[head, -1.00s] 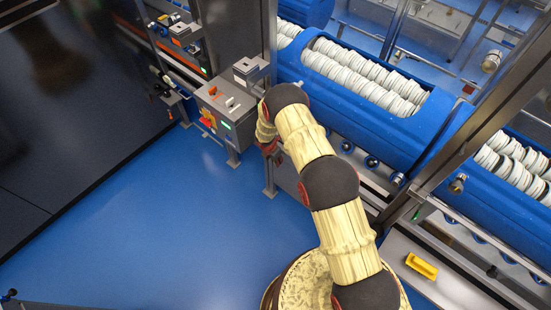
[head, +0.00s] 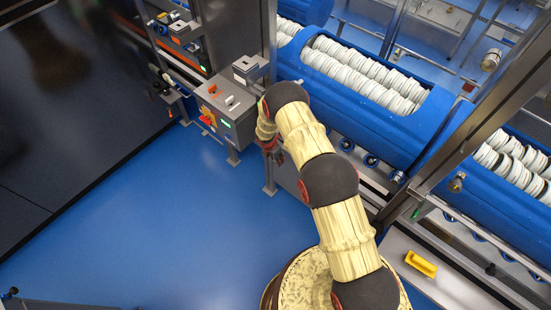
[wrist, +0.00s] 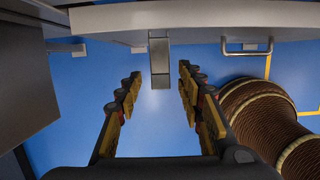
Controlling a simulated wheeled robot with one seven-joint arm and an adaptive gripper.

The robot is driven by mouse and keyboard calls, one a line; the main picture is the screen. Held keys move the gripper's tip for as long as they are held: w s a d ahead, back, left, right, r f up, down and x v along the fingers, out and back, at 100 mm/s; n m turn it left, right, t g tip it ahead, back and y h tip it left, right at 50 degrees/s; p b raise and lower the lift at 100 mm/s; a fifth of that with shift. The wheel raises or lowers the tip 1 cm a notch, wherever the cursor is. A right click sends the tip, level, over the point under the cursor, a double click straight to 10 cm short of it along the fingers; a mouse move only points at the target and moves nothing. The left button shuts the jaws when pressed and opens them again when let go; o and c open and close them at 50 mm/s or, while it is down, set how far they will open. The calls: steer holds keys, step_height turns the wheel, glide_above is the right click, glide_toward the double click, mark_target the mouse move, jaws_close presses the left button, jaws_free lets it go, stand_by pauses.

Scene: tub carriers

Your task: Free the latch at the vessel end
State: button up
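The blue vessel (head: 425,130) lies lengthwise at the upper right in the head view, its open top showing rows of white discs. My gripper (wrist: 158,76) is open and empty in the wrist view, its two fingers spread on either side of a grey metal tab (wrist: 159,65). The tab hangs from a pale bar (wrist: 200,18), just ahead of the fingertips, apart from both fingers. I cannot tell whether this tab is the latch. In the head view my arm hides most of the gripper, near the vessel's left end.
A grey control box (head: 226,110) with a red and yellow switch stands left of my arm. A metal handle (wrist: 247,50) is at the right in the wrist view. A yellow tray (head: 421,264) lies on a ledge at lower right. The blue floor (head: 170,230) at left is open.

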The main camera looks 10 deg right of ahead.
steer(key=v, duration=1.2)
stand_by(0.6)
